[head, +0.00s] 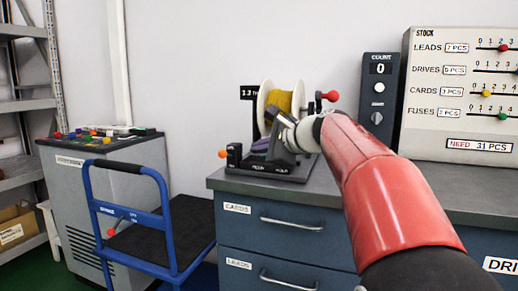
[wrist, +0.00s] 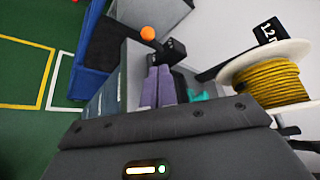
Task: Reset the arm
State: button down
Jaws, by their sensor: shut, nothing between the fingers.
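My red arm (head: 385,190) reaches in from the lower right of the head view. My gripper (head: 262,146) is at its far end, in front of a cable spool device on the counter. In the wrist view, my gripper (wrist: 158,72) shows as two purple-grey fingers side by side, shut with nothing between them. The dark gripper body fills the bottom of that view. The spool of yellow cable (head: 285,101) stands just behind my gripper; it is close on the right in the wrist view (wrist: 267,82). My gripper partly hides the device base (head: 268,170).
A blue-drawered counter (head: 240,228) stands below. A count box (head: 378,85) and a stock board (head: 465,100) are at the right. A blue cart (head: 165,215) and a grey cabinet (head: 65,175) are at the left. Orange (head: 234,149) and red (head: 330,96) knobs project near my gripper.

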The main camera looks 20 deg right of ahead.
jog(key=s+a+f+n+g+h, duration=0.1)
jog(key=s+a+f+n+g, duration=0.2)
jog(key=s+f, duration=0.4)
jog(key=s+a+f+n+g+h, duration=0.1)
jog(key=s+a+f+n, duration=0.3)
jog(key=s, duration=0.4)
jog(key=s+d+f+n+g+h, duration=0.2)
jog(key=s+d+f+n+h, duration=0.1)
jog(key=s+f+n, duration=0.9)
jog(key=s+f+h, duration=0.1)
jog(key=s+f, duration=0.4)
jog(key=s, duration=0.1)
jog(key=shift+s+g+h, duration=0.2)
jog(key=shift+g+h, duration=0.2)
